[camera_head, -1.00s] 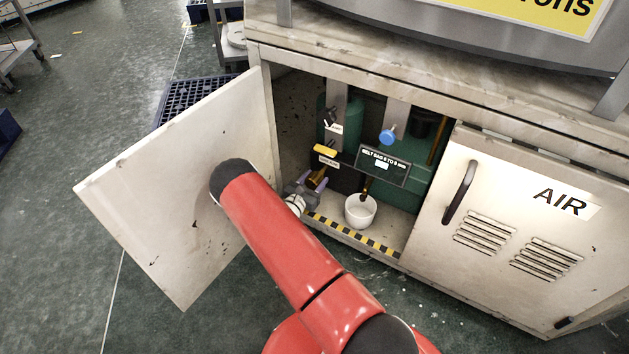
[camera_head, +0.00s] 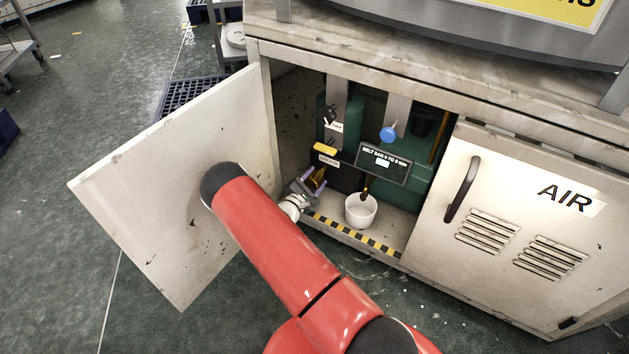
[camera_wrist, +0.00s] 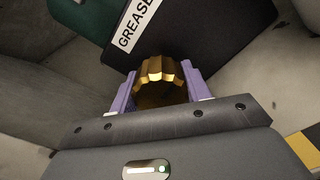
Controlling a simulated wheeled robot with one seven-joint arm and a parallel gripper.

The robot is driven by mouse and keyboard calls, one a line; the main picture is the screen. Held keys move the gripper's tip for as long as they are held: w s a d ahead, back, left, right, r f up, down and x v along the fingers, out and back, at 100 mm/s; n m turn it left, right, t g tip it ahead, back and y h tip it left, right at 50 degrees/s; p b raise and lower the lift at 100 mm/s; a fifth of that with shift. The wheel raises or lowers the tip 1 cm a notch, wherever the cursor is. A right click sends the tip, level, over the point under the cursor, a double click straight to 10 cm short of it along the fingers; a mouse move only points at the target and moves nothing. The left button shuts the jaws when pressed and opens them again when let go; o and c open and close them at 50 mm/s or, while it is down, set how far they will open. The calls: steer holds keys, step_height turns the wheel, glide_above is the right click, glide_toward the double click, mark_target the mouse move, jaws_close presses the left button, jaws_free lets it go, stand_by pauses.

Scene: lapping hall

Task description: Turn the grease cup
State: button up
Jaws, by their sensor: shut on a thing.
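The grease cup (camera_wrist: 160,75) is a brass, ridged cap in the wrist view, below a dark plate with a white GREASE label (camera_wrist: 138,22). In the head view the brass cup (camera_head: 318,176) shows small inside the open cabinet, under a yellow part. My gripper (camera_wrist: 160,88) has its two purple fingers on either side of the cup, shut on it.
The open cabinet door (camera_head: 170,190) stands left of my arm. A white pot (camera_head: 360,212) sits on the cabinet floor behind a striped edge (camera_head: 350,235). A blue knob (camera_head: 388,134) and a belt sign (camera_head: 383,163) are to the right. The AIR door (camera_head: 510,220) is closed.

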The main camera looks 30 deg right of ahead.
mark_target(311, 184)
steer(key=shift+m, duration=0.5)
steer(key=o, duration=1)
steer(key=shift+c, duration=0.2)
steer(key=v, duration=0.7)
steer(key=shift+s+a+p, duration=0.25)
steer(key=shift+a+p, duration=0.05)
steer(key=shift+p, duration=0.1)
